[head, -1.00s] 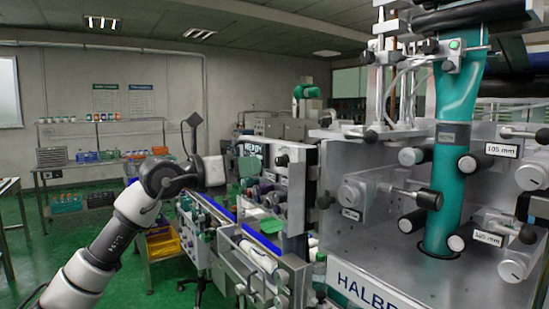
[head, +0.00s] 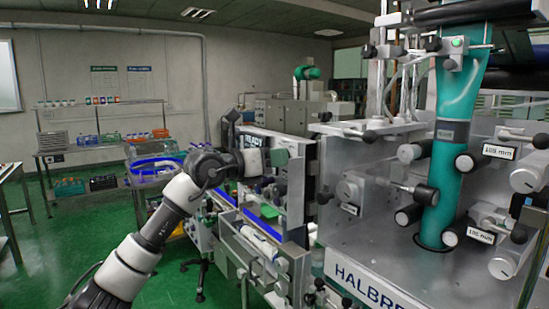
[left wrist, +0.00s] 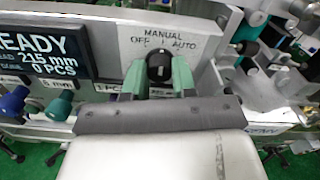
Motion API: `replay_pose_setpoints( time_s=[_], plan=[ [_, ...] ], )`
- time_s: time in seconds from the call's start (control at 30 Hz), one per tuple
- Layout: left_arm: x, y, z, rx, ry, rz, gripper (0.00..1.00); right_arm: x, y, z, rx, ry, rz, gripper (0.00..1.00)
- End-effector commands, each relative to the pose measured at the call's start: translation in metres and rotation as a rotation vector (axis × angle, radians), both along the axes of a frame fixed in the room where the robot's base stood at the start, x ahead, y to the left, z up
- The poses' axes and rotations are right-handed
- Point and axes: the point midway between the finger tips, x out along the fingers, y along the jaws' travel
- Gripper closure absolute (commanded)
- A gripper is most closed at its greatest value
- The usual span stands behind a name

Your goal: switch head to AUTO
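The black rotary head switch (left wrist: 160,66) is on a light panel in the left wrist view. OFF is printed at its left, MANUAL above and AUTO (left wrist: 184,46) at its right. A small pale mark shows near the top of the knob, toward MANUAL. My left gripper (left wrist: 158,70) has its two green fingers apart, one on each side of the knob. I cannot tell whether they touch it. In the head view my left gripper (head: 279,157) is at the machine's control panel, and the switch is hidden there. My right gripper is not in view.
A dark display (left wrist: 44,44) reading READY is left of the switch. Blue (left wrist: 58,108) and teal (left wrist: 14,102) knobs sit below it. Metal machine parts (left wrist: 262,60) stand close on the right. A blue-edged conveyor (head: 262,230) runs below the panel.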

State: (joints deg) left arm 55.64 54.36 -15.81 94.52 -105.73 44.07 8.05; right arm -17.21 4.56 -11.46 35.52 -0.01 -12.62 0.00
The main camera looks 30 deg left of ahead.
Motion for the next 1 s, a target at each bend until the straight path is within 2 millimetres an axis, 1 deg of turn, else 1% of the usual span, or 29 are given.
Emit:
replay_pose_setpoints(
  time_s=[0.03, 0.1, 0.13, 0.37, 0.53, 0.67, 1.0],
  plan=[
    [0.000, 0.000, 0.000, 0.000, 0.000, 0.001, 0.83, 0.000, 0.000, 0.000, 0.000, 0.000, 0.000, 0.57],
    [0.000, 0.000, 0.000, 0.000, 0.000, 0.001, 0.93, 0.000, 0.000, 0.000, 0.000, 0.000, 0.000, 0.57],
    [0.000, 0.000, 0.000, 0.000, 0.000, 0.001, 0.97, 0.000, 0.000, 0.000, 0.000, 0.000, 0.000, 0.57],
    [0.000, 0.001, 0.000, 0.019, -0.008, 0.001, 0.97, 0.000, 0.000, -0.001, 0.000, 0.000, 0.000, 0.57],
    [0.000, 0.001, -0.001, 0.081, -0.035, 0.001, 0.97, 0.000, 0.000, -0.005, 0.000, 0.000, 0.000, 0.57],
    [0.000, 0.001, -0.001, 0.163, -0.067, 0.001, 0.97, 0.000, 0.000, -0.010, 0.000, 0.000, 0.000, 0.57],
    [0.000, 0.001, -0.001, 0.431, -0.180, 0.002, 0.97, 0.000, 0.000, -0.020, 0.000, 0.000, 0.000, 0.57]
  ],
)
